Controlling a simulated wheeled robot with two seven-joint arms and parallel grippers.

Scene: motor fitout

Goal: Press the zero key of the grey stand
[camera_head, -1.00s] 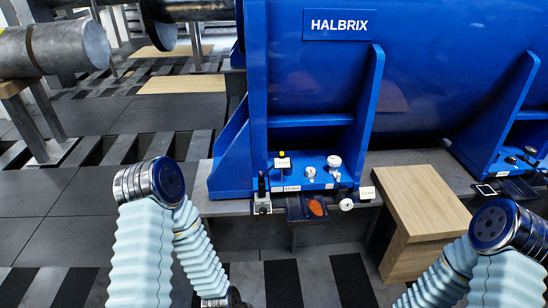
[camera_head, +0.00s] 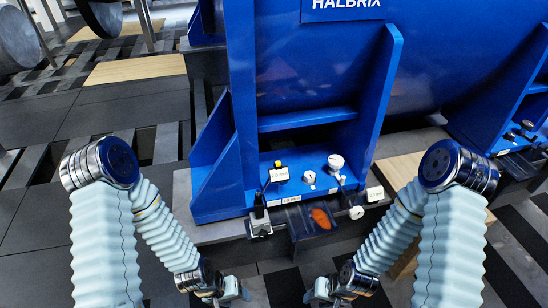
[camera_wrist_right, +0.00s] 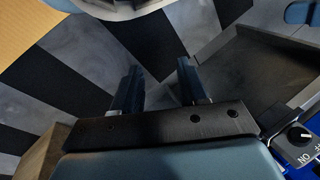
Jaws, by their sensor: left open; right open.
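A small grey stand-like block (camera_head: 259,222) with a dark upright post sits at the front edge of the blue motor's foot in the head view. Its zero key is too small to make out. My left gripper (camera_head: 238,292) is open and empty, low in the head view, below and in front of the block. My right gripper (camera_head: 318,292) is open and empty, to the right of the left one and also below the block. In the right wrist view its two fingers (camera_wrist_right: 158,88) stand apart with nothing between them.
The blue motor (camera_head: 300,85) fills the back. White round gauges (camera_head: 335,161) and labels sit on its foot. A dark tray (camera_head: 300,226) holds an orange piece (camera_head: 321,218). A wooden block (camera_head: 402,168) stands right. The right wrist view shows a black knob (camera_wrist_right: 299,136).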

